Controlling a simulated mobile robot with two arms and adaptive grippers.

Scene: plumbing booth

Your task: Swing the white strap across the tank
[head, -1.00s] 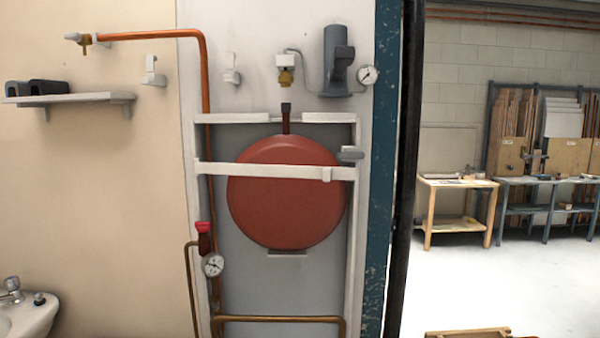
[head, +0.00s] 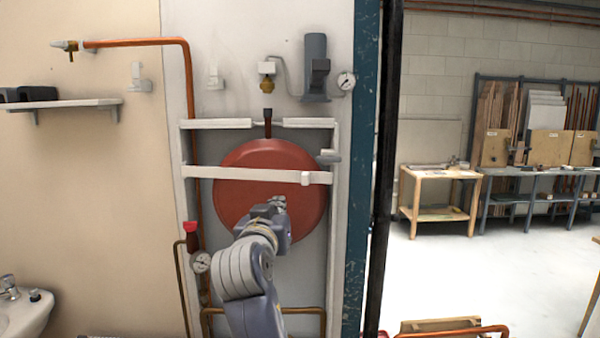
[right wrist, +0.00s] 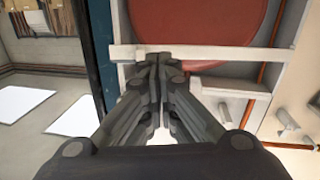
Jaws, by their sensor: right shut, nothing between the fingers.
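The white strap (head: 250,174) runs level across the front of the round red tank (head: 260,205), from the left frame post to the right one. A small white block (head: 308,178) sits near its right end, below a grey latch-like piece (head: 328,156). My right gripper (head: 280,201) is in front of the tank's lower middle, below the strap in the head view. In the right wrist view my right gripper (right wrist: 158,58) is shut and empty, its tips overlapping the strap (right wrist: 220,57); I cannot tell whether they touch. My left gripper is not in view.
A blue post (head: 362,170) stands to the right. A shelf (head: 70,103) and basin (head: 22,312) are at the left.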

